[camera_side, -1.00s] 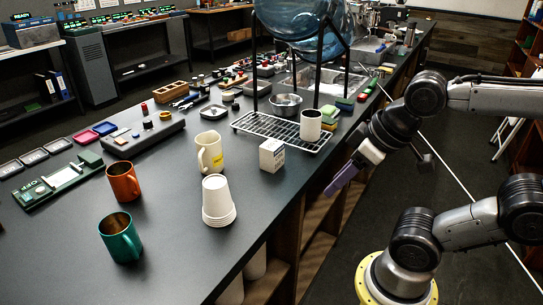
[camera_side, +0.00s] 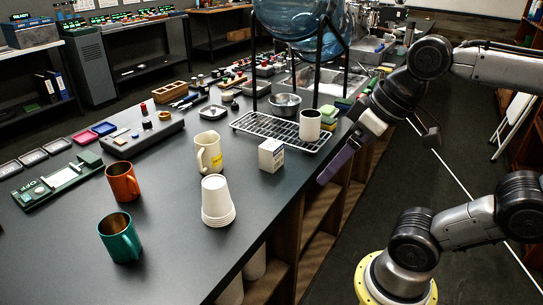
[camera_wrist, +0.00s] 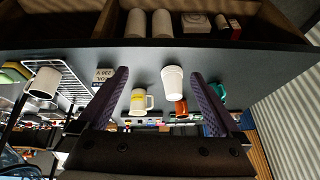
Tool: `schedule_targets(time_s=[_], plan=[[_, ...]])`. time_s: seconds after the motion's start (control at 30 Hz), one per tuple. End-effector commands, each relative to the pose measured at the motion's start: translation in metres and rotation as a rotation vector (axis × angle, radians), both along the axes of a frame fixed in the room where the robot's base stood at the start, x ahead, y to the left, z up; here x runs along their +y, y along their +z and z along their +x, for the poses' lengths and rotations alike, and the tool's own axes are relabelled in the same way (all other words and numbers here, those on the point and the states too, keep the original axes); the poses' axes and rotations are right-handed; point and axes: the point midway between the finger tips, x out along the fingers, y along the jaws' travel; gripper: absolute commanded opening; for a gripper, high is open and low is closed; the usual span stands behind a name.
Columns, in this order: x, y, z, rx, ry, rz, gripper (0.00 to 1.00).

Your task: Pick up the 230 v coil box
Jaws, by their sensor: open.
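The 230 V coil box is a small white carton (camera_side: 271,155) standing on the dark bench near its front edge, between the wire rack and the stacked white cups. In the wrist view, which is upside down, the box (camera_wrist: 103,76) shows inverted print and is partly hidden behind the left finger. My gripper (camera_side: 322,182) has purple fingers and hangs at the bench's front edge, to the right of the box and apart from it. In the wrist view my gripper (camera_wrist: 160,73) is open with nothing between its fingertips.
A white mug with a yellow label (camera_side: 209,152) and stacked white cups (camera_side: 218,200) stand left of the box. A wire rack (camera_side: 262,127) holding a white mug (camera_side: 310,118) is behind it. Orange (camera_side: 122,182) and teal (camera_side: 120,238) mugs stand farther left.

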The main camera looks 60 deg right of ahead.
Motion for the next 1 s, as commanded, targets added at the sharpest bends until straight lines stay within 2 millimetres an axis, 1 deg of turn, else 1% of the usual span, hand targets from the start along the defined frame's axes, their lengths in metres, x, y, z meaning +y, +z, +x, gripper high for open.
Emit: schedule_targets(time_s=[0.03, 0.17, 0.27, 0.37, 0.4, 0.47, 0.53, 0.57, 0.6, 0.67, 0.73, 0.77, 0.8, 0.87, 0.9, 0.97, 1.0], plan=[[0.007, -0.012, 0.001, 0.054, -0.054, 0.078, 1.0], [0.029, -0.025, 0.008, 0.146, -0.201, 0.3, 1.0], [0.046, -0.03, 0.019, 0.217, -0.337, 0.498, 1.0], [0.06, -0.03, 0.037, 0.28, -0.5, 0.729, 1.0], [0.063, -0.028, 0.047, 0.302, -0.57, 0.827, 1.0], [0.065, -0.024, 0.062, 0.329, -0.676, 0.975, 1.0], [0.061, -0.018, 0.083, 0.349, -0.799, 1.149, 1.0], [0.058, -0.015, 0.092, 0.353, -0.851, 1.226, 1.0], [0.051, -0.011, 0.104, 0.357, -0.922, 1.329, 1.0], [0.037, -0.005, 0.123, 0.355, -1.025, 1.485, 1.0], [0.014, 0.001, 0.143, 0.339, -1.145, 1.667, 1.0], [0.002, 0.004, 0.151, 0.326, -1.193, 1.747, 1.0], [-0.014, 0.006, 0.16, 0.308, -1.253, 1.847, 1.0], [-0.041, 0.008, 0.171, 0.273, -1.334, 1.991, 1.0], [-0.059, 0.009, 0.176, 0.247, -1.382, 2.079, 1.0], [-0.085, 0.009, 0.181, 0.201, -1.445, 2.202, 1.0], [-0.103, 0.009, 0.183, 0.169, -1.482, 2.281, 1.0]])
